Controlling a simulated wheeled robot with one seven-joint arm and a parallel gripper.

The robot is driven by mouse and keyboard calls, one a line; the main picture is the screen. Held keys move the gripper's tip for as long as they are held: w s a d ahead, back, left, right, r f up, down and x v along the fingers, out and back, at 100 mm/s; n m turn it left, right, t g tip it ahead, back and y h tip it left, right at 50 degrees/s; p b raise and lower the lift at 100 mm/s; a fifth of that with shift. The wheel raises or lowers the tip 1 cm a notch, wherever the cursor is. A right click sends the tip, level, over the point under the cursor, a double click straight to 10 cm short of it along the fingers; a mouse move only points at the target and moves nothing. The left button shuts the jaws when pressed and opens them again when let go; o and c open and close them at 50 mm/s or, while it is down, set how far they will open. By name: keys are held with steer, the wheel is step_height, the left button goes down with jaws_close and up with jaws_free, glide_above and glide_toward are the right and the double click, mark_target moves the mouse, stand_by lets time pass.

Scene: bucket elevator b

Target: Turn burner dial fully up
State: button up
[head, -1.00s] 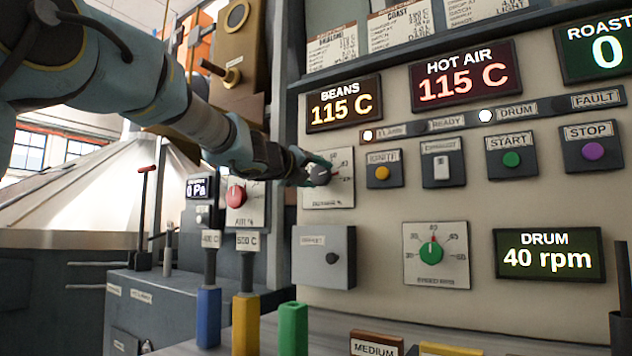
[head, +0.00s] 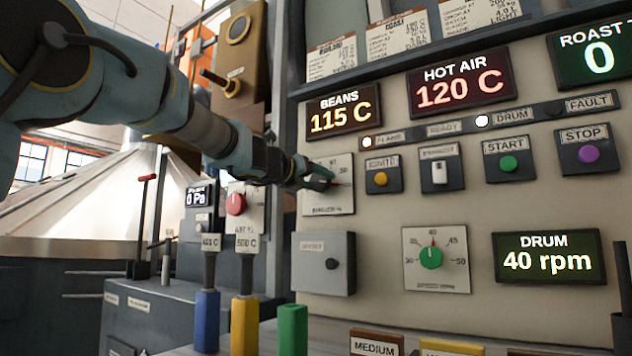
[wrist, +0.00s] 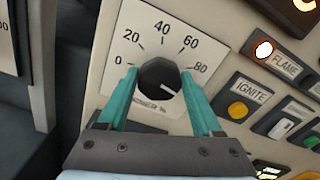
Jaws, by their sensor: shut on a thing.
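The burner dial is a black knob (wrist: 160,77) on a white scale plate (wrist: 122,52) marked from 0 to 80 in the wrist view; any marks beyond 80 are hidden. Its white pointer line aims right and slightly down, a little past the 80 mark. My gripper (wrist: 158,82) has its two teal fingers on either side of the knob, shut on it. In the head view my gripper (head: 318,178) covers most of the knob, and the plate (head: 333,203) shows around it.
The ignite button (wrist: 238,110) and the lit flame lamp (wrist: 264,49) are close to the right of the plate. The hot air display (head: 461,87) reads 120 C and the beans display (head: 343,113) reads 115 C. A grey box (head: 323,262) sits below the plate.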

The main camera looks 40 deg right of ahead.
steer(key=o, duration=1.3)
steer(key=shift+o, duration=0.2)
steer(key=shift+a, duration=0.1)
steer(key=b+v, duration=0.1)
steer(key=v, duration=0.9)
steer(key=shift+a, duration=0.3)
steer(key=shift+s, duration=0.1)
